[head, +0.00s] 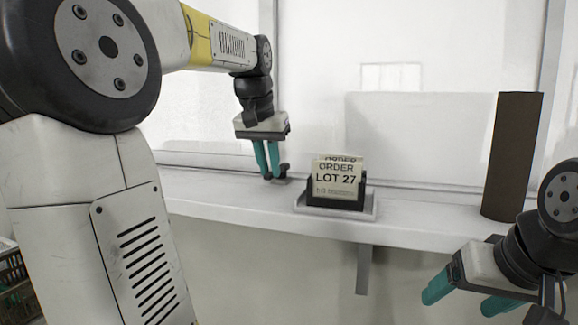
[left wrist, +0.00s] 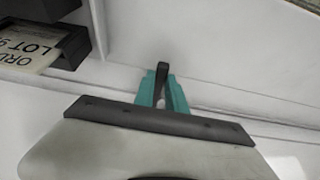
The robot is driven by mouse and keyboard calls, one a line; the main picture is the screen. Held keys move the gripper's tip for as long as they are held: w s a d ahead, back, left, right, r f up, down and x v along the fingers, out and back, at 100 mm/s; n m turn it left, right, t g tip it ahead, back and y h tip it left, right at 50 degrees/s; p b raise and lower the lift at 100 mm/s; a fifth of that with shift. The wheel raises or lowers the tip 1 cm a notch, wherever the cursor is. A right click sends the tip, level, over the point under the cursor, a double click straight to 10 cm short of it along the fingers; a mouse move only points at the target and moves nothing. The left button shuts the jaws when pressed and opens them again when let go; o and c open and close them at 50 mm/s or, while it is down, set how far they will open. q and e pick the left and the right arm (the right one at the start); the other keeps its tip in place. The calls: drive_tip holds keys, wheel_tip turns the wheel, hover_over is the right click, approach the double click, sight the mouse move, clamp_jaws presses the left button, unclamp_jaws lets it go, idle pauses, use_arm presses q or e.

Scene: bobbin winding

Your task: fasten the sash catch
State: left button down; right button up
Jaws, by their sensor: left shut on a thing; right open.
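The sash catch (head: 284,169) is a small dark grey lever on the window sill, left of the card holder. My left gripper (head: 268,178) points down at it, with its teal fingers shut on the catch lever. In the left wrist view the dark lever (left wrist: 162,80) stands between the two teal fingertips of my left gripper (left wrist: 161,92). The fingers hide part of the catch, so I cannot tell its exact angle. My right gripper (head: 462,296) is open and empty, below and in front of the sill at the lower right.
A black holder (head: 338,203) with order cards (head: 336,178) stands on a tray on the white sill (head: 420,232). It also shows at the upper left of the left wrist view (left wrist: 72,48). A tall brown block (head: 512,155) stands at the right. The sill between them is clear.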

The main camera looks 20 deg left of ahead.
idle(0.3)
use_arm(q)
drive_tip(key=c, duration=1.4)
unclamp_jaws()
drive_tip(key=shift+o, duration=0.2)
drive_tip(key=v, duration=0.7)
drive_tip(key=shift+r, duration=0.4)
drive_tip(key=shift+s, duration=0.15)
